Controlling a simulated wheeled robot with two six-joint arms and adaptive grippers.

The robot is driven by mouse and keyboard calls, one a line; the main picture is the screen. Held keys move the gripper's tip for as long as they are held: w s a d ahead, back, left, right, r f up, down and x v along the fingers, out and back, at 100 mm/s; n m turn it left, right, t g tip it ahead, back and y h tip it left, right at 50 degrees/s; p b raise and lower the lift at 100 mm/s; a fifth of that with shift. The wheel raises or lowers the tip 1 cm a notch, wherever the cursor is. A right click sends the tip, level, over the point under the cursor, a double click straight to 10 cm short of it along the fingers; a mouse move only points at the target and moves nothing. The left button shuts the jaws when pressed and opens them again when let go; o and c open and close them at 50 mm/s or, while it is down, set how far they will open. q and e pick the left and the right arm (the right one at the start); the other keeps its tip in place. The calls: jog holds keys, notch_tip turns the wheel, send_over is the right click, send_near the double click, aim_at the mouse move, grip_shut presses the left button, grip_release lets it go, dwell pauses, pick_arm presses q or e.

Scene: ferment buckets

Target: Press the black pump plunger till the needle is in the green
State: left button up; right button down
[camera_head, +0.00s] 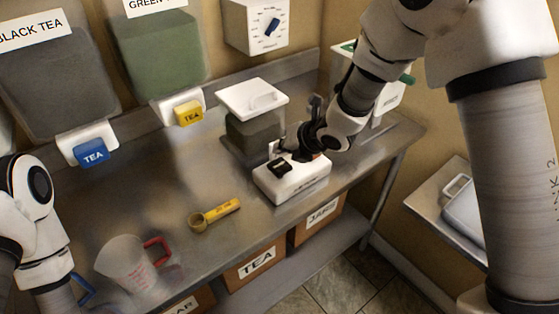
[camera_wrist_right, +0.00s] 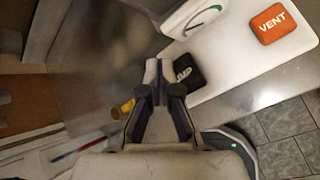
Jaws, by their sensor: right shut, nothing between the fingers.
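The white pump unit (camera_head: 292,183) stands near the front edge of the steel counter. Its black pump plunger (camera_head: 281,167) is a square block on top; it also shows in the right wrist view (camera_wrist_right: 187,74). My right gripper (camera_head: 277,152) is shut and empty, with its fingertips close to the plunger. In the wrist view its fingertips (camera_wrist_right: 156,72) appear just left of the plunger; contact cannot be told. Part of the gauge (camera_wrist_right: 196,17) shows a green arc at the top; its needle cannot be read. My left arm shows at the left, its gripper out of frame.
Tea dispensers line the wall. The counter between scoop and unit is clear.

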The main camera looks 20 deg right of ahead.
aim_at(282, 166)
jog(key=shift+r+p, duration=0.9)
jog(key=shift+r, duration=0.7)
jog(key=shift+f, duration=0.1)
dwell(0.7)
